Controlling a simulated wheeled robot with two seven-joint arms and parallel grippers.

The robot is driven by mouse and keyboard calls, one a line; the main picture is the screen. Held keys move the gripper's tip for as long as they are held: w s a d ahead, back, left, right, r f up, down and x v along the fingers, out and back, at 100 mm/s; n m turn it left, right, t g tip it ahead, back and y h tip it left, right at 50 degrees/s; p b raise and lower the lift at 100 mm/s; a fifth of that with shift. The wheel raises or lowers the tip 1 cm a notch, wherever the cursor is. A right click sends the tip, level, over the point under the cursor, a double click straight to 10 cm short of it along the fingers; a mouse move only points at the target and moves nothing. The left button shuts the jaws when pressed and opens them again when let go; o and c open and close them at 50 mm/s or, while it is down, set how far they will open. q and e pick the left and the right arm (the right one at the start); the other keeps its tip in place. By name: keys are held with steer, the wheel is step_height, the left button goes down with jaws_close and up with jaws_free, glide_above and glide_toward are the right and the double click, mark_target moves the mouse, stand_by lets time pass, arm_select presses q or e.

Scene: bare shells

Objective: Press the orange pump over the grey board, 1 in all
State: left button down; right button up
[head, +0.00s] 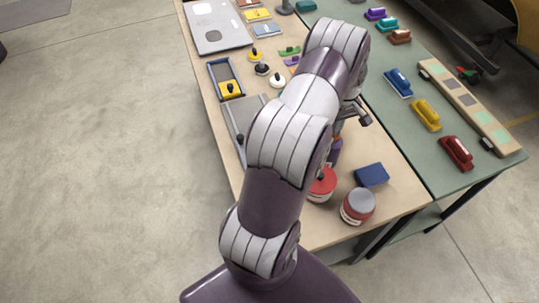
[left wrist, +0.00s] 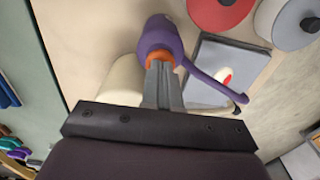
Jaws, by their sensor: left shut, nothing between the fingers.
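The pump (left wrist: 157,35) has a purple body with an orange part (left wrist: 163,58) at my fingertips in the left wrist view. Its thin purple spout curves right, over the grey board (left wrist: 234,58). A small red and white spot (left wrist: 224,78) shows on the board. In the head view the pump (head: 335,152) is partly hidden by my arm. My left gripper (head: 345,120) is at the pump; its fingers (left wrist: 162,72) are shut and empty, their tips at the orange part. Whether they touch it I cannot tell. My right gripper is out of view.
A red-lidded jar (head: 321,186), a grey-lidded jar (head: 358,206) and a blue block (head: 371,174) stand near the table's front. A cream round thing (left wrist: 121,82) is beside the pump. Coloured handled blocks, including a yellow one (head: 426,114), stand on the green table (head: 410,145).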

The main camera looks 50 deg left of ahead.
arm_select(q)
steer(key=shift+s+f, duration=0.1)
steer(key=shift+r+p, duration=0.95)
steer(key=shift+r, duration=0.65)
steer(key=shift+r+p, duration=0.1)
steer(key=shift+p, duration=0.2)
step_height(320, 180, up, 6)
steer(key=p, duration=0.4)
